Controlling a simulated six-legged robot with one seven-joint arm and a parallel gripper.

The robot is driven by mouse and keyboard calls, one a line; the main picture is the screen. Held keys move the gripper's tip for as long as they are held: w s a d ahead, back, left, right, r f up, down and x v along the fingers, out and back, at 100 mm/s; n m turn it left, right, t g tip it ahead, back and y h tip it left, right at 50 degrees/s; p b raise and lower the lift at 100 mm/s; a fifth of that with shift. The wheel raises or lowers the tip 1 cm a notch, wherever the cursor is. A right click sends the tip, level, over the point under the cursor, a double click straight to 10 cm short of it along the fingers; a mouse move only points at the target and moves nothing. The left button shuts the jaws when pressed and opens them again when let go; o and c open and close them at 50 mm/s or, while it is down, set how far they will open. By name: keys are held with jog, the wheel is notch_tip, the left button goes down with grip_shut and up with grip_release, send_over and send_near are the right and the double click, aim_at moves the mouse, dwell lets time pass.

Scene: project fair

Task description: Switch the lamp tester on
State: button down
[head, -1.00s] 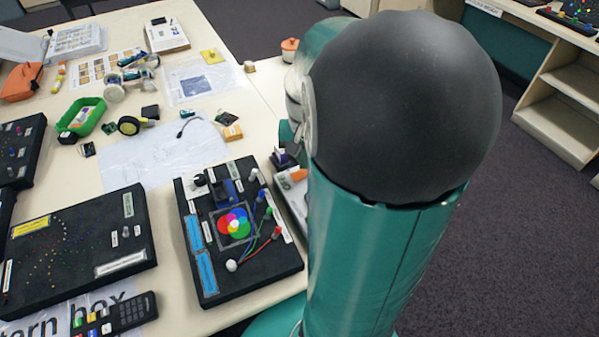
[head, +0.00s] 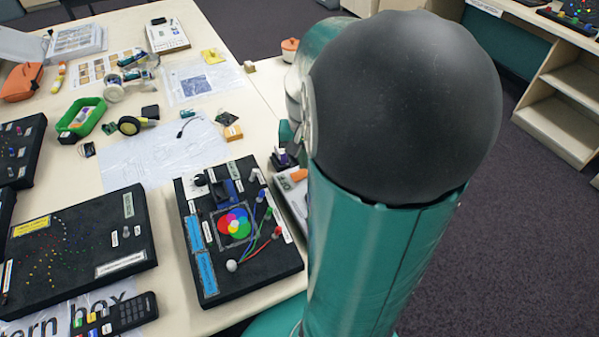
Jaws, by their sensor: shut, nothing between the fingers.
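I cannot make out for certain which device is the lamp tester, and no label I can read names it. A black board with overlapping coloured discs and wires (head: 215,285) lies on the table left of my arm. A wider black board with small coloured dots and a knob or switch (head: 75,278) lies further left. A small dark device with a pale purple part (head: 284,160) stands close beside my arm, partly hidden. My arm's dark round joint and teal link fill the middle right and hide the table behind them.
A grey tray-like thing with an orange part (head: 297,185) is half hidden by my arm. A green tray (head: 97,108), wheeled models, papers and an orange pouch (head: 22,82) crowd the table (head: 225,75). A shelf (head: 560,118) stands right, with open carpet before it.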

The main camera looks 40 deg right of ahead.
jog(key=shift+f, duration=0.9)
dwell(0.8)
jog(key=shift+r, duration=3.55)
